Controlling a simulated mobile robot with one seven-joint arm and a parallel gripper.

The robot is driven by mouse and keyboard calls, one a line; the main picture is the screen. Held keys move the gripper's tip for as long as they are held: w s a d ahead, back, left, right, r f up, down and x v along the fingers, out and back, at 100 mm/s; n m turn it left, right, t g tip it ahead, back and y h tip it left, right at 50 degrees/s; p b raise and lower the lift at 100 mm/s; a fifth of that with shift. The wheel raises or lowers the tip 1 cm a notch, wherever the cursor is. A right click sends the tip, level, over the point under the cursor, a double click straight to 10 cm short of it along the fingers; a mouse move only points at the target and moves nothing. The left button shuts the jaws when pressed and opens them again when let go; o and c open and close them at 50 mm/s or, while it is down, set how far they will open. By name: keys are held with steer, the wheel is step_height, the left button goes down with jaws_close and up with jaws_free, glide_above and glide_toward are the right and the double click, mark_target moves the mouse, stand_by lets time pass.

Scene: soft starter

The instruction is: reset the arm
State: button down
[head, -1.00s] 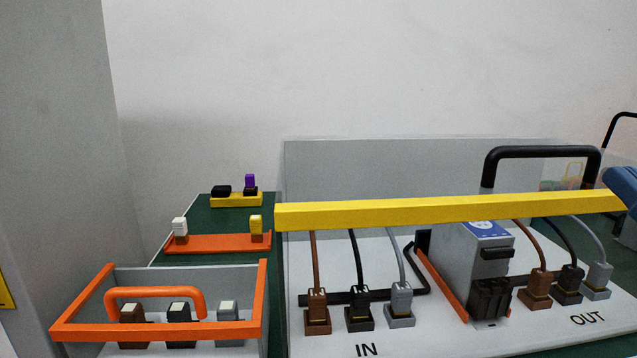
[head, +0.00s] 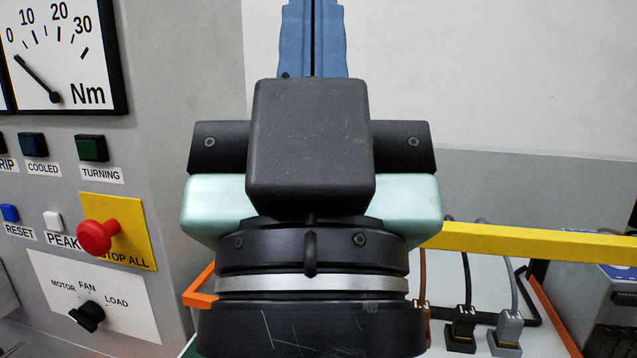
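My gripper (head: 313,22) is large and close in the middle of the head view, seen from behind. Its dark body and pale green sides stand in front of the panel and bench. Its two blue fingers point up and lie side by side with only a thin dark line between them. The tips are cut off by the top edge of the picture. I see nothing held between the visible parts of the fingers.
A control panel at left has a Nm gauge (head: 58,52), a red stop button (head: 97,237) and a selector knob (head: 87,316). A yellow bar (head: 530,243) crosses above the cable plugs (head: 507,332) at right. An orange frame edge (head: 200,290) shows beside my wrist.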

step_height(320, 180, up, 29)
steer(key=p, duration=2.7)
steer(key=shift+f, duration=0.1)
